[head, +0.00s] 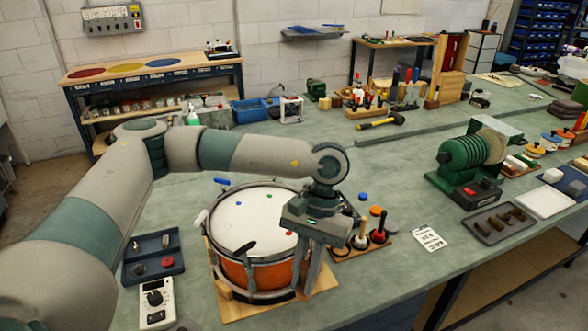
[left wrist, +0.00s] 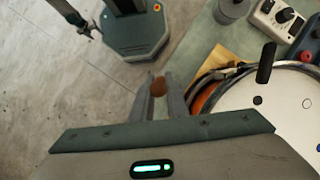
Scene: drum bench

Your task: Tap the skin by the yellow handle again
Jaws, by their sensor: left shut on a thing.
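The drum (head: 262,273) has an orange shell and a white skin (head: 250,212) with several small coloured dots. It stands on a wooden board. A blue handle (head: 222,181), a white handle (head: 200,218) and a black handle (head: 245,247) show around its rim. I cannot make out a yellow handle; my arm and gripper cover part of the far and right rim. My left gripper (head: 308,283) points down at the drum's right front side. In the left wrist view, it is shut on a small brown round-ended thing (left wrist: 159,87), beside the rim and not over the skin.
A wooden stand with dark handled tools (head: 360,242) is close right of the drum. A dark tray (head: 153,255) and a white meter (head: 156,302) lie to its left. A green motor-like machine (head: 468,160) stands farther right. The bench around the white card (head: 428,238) is mostly clear.

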